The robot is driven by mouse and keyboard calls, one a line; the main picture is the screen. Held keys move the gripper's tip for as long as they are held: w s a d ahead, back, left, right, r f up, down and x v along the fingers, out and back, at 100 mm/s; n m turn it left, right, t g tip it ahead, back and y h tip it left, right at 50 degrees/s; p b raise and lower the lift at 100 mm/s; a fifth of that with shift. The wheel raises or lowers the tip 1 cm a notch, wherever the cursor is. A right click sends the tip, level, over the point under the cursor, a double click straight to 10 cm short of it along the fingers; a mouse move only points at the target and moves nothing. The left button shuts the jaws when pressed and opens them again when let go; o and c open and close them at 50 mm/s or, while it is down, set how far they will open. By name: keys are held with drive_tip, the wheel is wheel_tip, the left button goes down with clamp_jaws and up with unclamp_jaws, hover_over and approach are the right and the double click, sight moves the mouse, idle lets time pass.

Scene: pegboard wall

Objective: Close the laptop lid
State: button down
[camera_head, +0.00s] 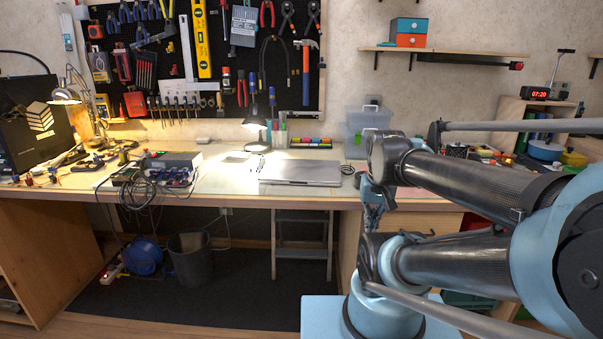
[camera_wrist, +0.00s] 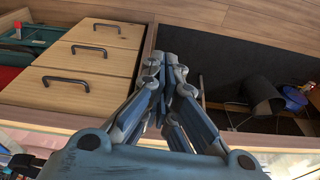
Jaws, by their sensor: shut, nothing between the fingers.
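A silver laptop (camera_head: 302,172) lies flat on the workbench near its front edge. Its lid looks down, with no raised screen visible. My gripper (camera_head: 372,217) is by the bench's front edge, to the right of the laptop and below the bench top, partly hidden by my arm. In the wrist view my gripper (camera_wrist: 172,65) is shut, its fingers together and empty. It appears apart from the laptop, which I cannot make out in the wrist view.
The workbench (camera_head: 225,182) holds a lamp (camera_head: 256,128), coiled cables and electronics (camera_head: 155,172) at left, and a clear plastic bin (camera_head: 367,125) behind. A wooden drawer unit (camera_wrist: 85,75) stands beside the gripper. A waste bin (camera_head: 189,257) and step stool (camera_head: 301,240) are under the bench.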

drive_tip(key=w+a+r+m, duration=0.3)
drive_tip(key=w+r+m, duration=0.2)
drive_tip(key=w+r, duration=0.3)
wheel_tip(320, 180, up, 9)
drive_tip(key=m+g, duration=0.2)
drive_tip(key=m, duration=1.1)
hover_over(301, 180)
wheel_tip(301, 180, down, 14)
drive_tip(key=shift+w+d+r, duration=0.1)
drive_tip(key=shift+r, duration=0.05)
drive_tip(key=shift+s+f, duration=0.15)
drive_tip(key=shift+f, duration=0.4)
drive_tip(key=shift+s+f, duration=0.15)
drive_tip(key=shift+f, duration=0.4)
drive_tip(key=shift+s, duration=0.15)
drive_tip(key=shift+r, duration=0.1)
